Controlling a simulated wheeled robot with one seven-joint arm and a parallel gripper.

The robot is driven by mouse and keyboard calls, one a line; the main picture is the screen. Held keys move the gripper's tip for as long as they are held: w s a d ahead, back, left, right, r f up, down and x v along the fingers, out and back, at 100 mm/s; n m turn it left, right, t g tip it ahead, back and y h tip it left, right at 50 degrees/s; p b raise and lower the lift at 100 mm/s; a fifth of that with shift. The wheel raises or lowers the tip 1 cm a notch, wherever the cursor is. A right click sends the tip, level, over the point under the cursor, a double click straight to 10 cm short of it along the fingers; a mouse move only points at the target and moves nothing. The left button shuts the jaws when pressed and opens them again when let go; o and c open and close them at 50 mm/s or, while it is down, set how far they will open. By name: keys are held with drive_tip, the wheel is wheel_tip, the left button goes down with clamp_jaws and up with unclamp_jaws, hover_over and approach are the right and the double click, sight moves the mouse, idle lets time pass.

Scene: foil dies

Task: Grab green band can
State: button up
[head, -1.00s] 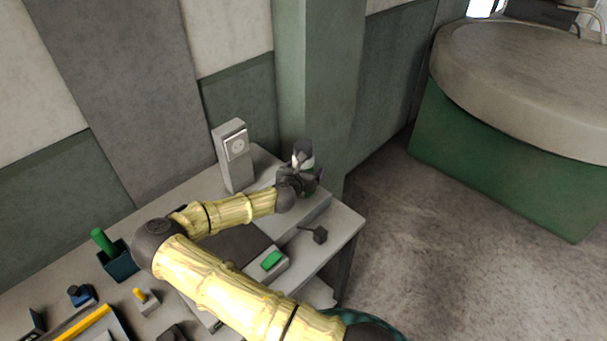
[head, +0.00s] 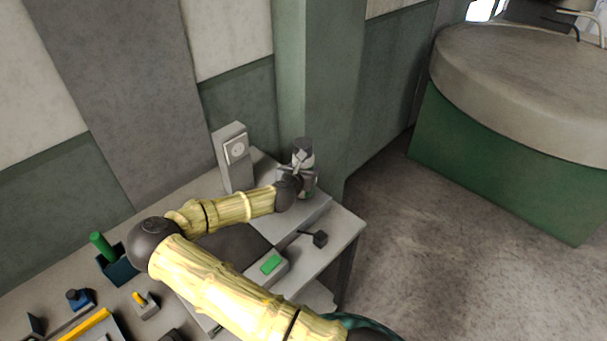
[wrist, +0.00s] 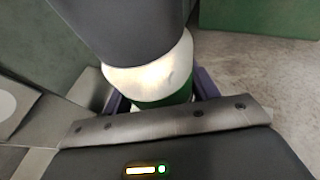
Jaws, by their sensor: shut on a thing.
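The green band can shows large in the wrist view, with a dark top, a pale middle and a green band (wrist: 165,100) low down. In the head view the can (head: 303,152) stands upright at the far right end of the bench, beside the green pillar. My gripper (head: 303,178) is around its lower part. In the wrist view my gripper (wrist: 158,104) has a purple-grey finger on each side of the can and is shut on it. The can's base is hidden, so I cannot tell whether it touches the surface below.
A grey socket post (head: 236,158) stands left of the can. A box with a green button (head: 271,264) and a small dark block (head: 320,239) lie nearer on the bench. A blue holder with a green cylinder (head: 104,244) is at left. Floor is open at right.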

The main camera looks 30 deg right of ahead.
sight(303, 148)
wheel_tip(303, 148, up, 8)
drive_tip(key=shift+r+b, duration=0.25)
drive_tip(key=shift+b, duration=0.35)
